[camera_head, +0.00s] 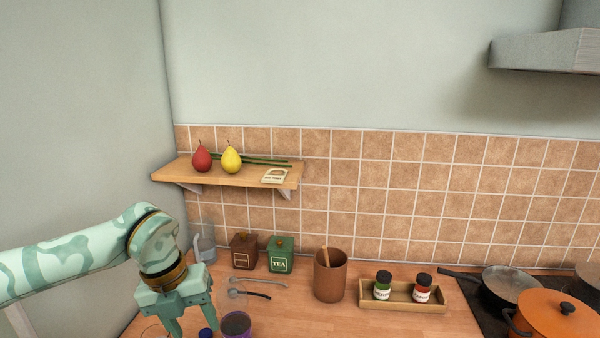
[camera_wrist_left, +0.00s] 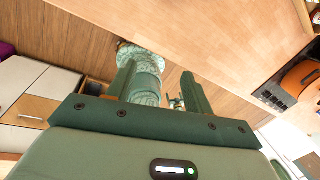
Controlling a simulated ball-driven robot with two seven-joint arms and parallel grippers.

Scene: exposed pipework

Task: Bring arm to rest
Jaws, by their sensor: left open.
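My left arm (camera_head: 70,260) comes in from the left in the head view, in mottled pale green. Its left gripper (camera_head: 192,328) points down over the left part of the wooden counter, with its fingers apart. A purple cup (camera_head: 236,326) with dark contents stands just right of the fingers, and a small blue object (camera_head: 206,332) shows between them and the cup. In the left wrist view the left gripper (camera_wrist_left: 160,85) has two spread fingers with nothing held between them.
A wooden shelf (camera_head: 225,174) holds a red pear, a yellow pear and a small card. On the counter stand brown and green tins (camera_head: 280,256), a brown pot (camera_head: 330,275), a tray (camera_head: 404,301) with two jars, and an orange pot (camera_head: 555,315) on the stove at right.

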